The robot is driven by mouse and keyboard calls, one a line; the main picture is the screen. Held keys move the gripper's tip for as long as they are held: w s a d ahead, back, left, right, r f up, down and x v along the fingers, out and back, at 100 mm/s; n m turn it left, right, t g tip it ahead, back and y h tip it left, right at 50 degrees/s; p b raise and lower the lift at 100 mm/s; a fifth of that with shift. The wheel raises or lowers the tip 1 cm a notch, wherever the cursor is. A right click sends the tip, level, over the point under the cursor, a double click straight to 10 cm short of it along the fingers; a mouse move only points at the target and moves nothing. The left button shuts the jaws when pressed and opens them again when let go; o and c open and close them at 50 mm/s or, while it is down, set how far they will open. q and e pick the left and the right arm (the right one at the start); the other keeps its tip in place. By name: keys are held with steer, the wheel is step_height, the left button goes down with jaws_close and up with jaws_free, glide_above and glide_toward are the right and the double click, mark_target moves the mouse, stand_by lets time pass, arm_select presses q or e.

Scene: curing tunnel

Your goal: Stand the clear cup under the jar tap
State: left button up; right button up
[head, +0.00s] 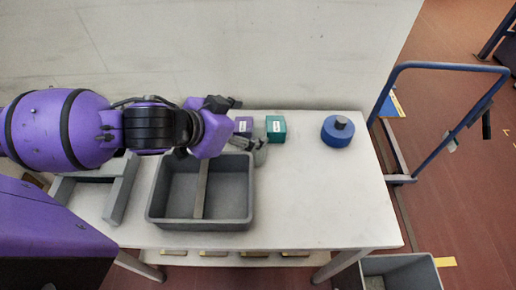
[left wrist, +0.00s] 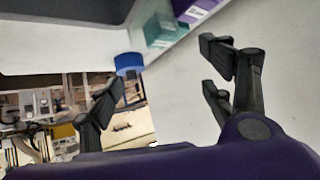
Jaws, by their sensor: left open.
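I cannot make out a clear cup or a jar with a tap in either view. My left gripper (head: 256,147) is open and empty above the table, just behind the back right corner of the divided grey bin. It is near a purple box (head: 243,126) and a teal box (head: 276,128). In the left wrist view its fingers (left wrist: 163,76) are spread apart with nothing between them. The teal box (left wrist: 160,24) and purple box (left wrist: 203,8) show beyond them. My right gripper is not in view.
A blue round object with a dark knob (head: 337,133) stands at the table's back right. The divided grey bin (head: 249,205) and another grey tray (head: 122,195) take up the left. The table's right front (head: 330,205) is clear. A blue-framed trolley (head: 430,66) stands right.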

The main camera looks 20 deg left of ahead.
arm_select(q)
steer(key=shift+n+g+y, duration=0.4)
steer(key=shift+n+y, duration=0.2)
steer(key=shift+n, duration=0.3)
steer(key=f, duration=0.2)
steer(key=w+f+b, duration=0.1)
steer(key=f, duration=0.2)
steer(key=f+b, duration=0.1)
steer(key=f, duration=0.1)
steer(key=shift+w+d+f, duration=0.3)
steer(key=shift+f, duration=0.1)
steer(key=shift+w+f, duration=0.15)
